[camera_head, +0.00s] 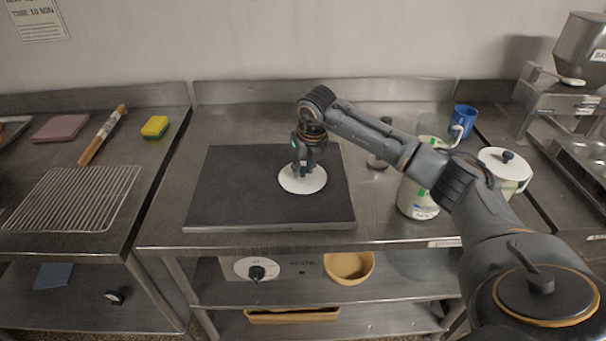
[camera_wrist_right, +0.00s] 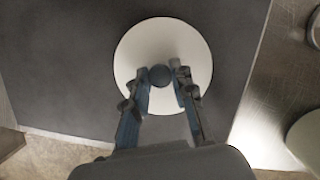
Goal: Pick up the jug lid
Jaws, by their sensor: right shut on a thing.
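The jug lid is a white round disc (camera_head: 303,179) with a dark knob, over the dark slab on the middle counter. It also shows in the right wrist view (camera_wrist_right: 163,102). My right gripper (camera_head: 303,166) points down onto it and is shut on the knob (camera_wrist_right: 160,75), with a finger on either side. I cannot tell whether the lid rests on the slab or is slightly above it. My left gripper is not in view.
The dark slab (camera_head: 230,195) has bare room left of the lid. A white jug (camera_head: 418,198) and a lidded white pot (camera_head: 504,162) stand to the right, partly behind my right arm. A blue mug (camera_head: 464,117) is behind. A wire rack (camera_head: 75,198) lies left.

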